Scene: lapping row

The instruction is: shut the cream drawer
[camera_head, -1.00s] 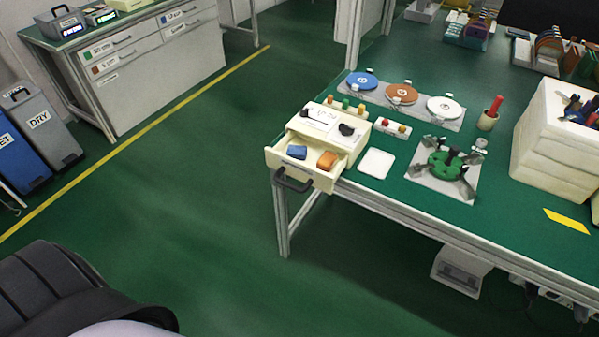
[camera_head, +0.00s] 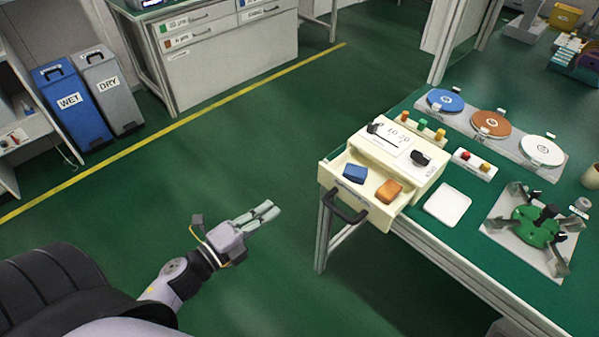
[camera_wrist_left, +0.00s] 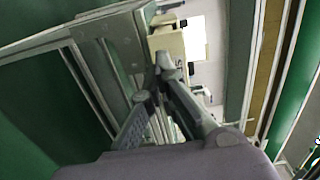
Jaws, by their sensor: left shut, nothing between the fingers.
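The cream drawer (camera_head: 352,207) stands open at the front of a cream box (camera_head: 399,153) on the near left corner of the green table. Its black handle (camera_head: 345,209) hangs out past the table edge. A blue block (camera_head: 354,173) and an orange block (camera_head: 389,191) lie inside. My left gripper (camera_head: 268,211) is shut and empty over the floor, left of the drawer and apart from it. In the left wrist view the gripper fingers (camera_wrist_left: 165,80) show in front of a cream shape that looks like the drawer unit (camera_wrist_left: 168,45). My right gripper is not in view.
A white pad (camera_head: 447,205) and a green fixture (camera_head: 535,228) lie right of the box. Blue, brown and white discs (camera_head: 491,124) are behind it. The table leg (camera_head: 322,240) stands below the drawer. Open green floor lies left of the table.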

